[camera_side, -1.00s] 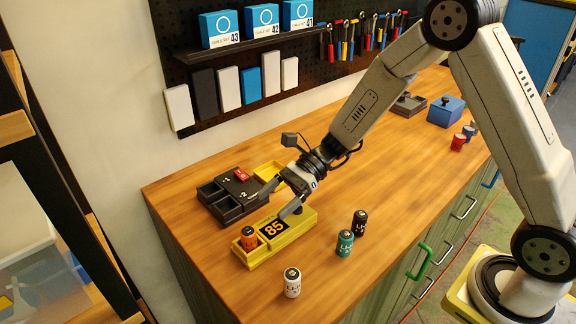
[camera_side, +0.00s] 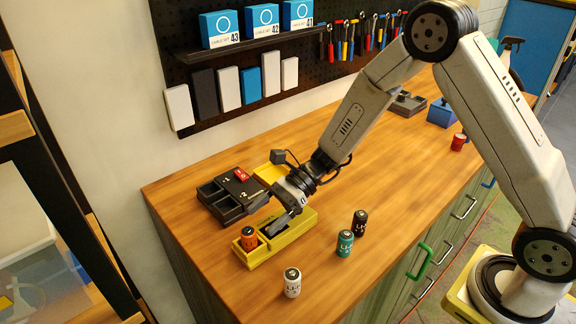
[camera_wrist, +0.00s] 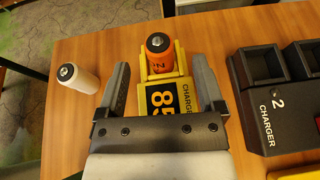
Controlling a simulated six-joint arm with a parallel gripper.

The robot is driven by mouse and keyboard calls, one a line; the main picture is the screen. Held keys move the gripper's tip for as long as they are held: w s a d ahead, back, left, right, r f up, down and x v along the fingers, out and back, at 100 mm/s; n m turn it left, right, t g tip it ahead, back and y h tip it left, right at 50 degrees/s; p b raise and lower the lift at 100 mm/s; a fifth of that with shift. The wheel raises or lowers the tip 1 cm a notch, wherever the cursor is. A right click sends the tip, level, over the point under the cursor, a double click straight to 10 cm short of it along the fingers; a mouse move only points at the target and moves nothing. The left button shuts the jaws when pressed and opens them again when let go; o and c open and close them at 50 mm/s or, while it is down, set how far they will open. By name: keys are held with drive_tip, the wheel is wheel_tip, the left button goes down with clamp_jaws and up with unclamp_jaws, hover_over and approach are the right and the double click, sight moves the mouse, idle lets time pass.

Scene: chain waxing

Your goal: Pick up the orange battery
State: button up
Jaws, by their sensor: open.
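The orange battery (camera_side: 249,238) stands upright in the left end of the yellow charger (camera_side: 268,254). In the wrist view the orange battery (camera_wrist: 159,54) is at the top centre, in the yellow charger's end slot beyond the "85" display (camera_wrist: 162,99). My gripper (camera_side: 258,221) is above the charger, to the right of the battery in the side view. In the wrist view my gripper (camera_wrist: 162,80) is open, its fingers spread either side of the charger, with nothing between them at battery height.
A dark charger (camera_side: 228,212) with a red piece (camera_side: 241,174) sits behind and left. A white battery (camera_side: 292,283), a teal battery (camera_side: 345,244) and a black battery (camera_side: 360,222) stand on the wooden table in front and to the right.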

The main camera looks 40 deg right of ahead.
sight(252, 228)
drive_tip(key=shift+x, duration=2.45)
drive_tip(key=shift+s, duration=0.1)
drive_tip(key=shift+r, duration=0.1)
clamp_jaws()
